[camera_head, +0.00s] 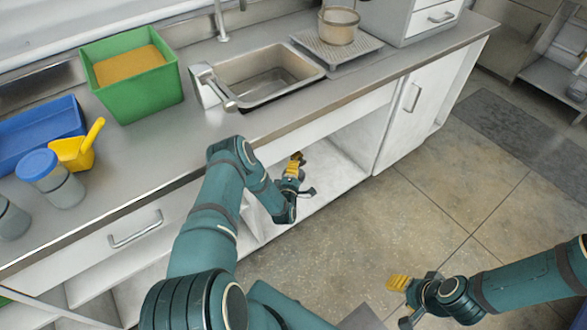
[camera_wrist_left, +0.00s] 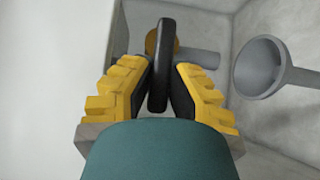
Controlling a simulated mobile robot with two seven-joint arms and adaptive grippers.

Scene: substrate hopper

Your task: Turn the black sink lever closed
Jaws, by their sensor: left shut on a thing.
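The black lever (camera_wrist_left: 161,62) stands upright in the left wrist view, between the two yellow-backed fingers of my left gripper (camera_wrist_left: 160,92). The dark finger pads close on its lower part from both sides. A brass-coloured round fitting (camera_wrist_left: 153,42) and a grey pipe (camera_wrist_left: 203,57) show behind the lever. In the head view my left gripper (camera_head: 296,178) is in the open cabinet space below the sink (camera_head: 265,78); the lever is hidden there. My right gripper (camera_head: 402,300) is away from the counter, over the floor; its finger opening is unclear.
A grey funnel-shaped part (camera_wrist_left: 262,68) is right of the lever. The counter above holds a green bin (camera_head: 140,90), a blue tray (camera_head: 42,130), a yellow scoop (camera_head: 76,153) and lidded jars. A white cabinet door (camera_head: 410,115) is right of the opening. The floor (camera_head: 400,215) is clear.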

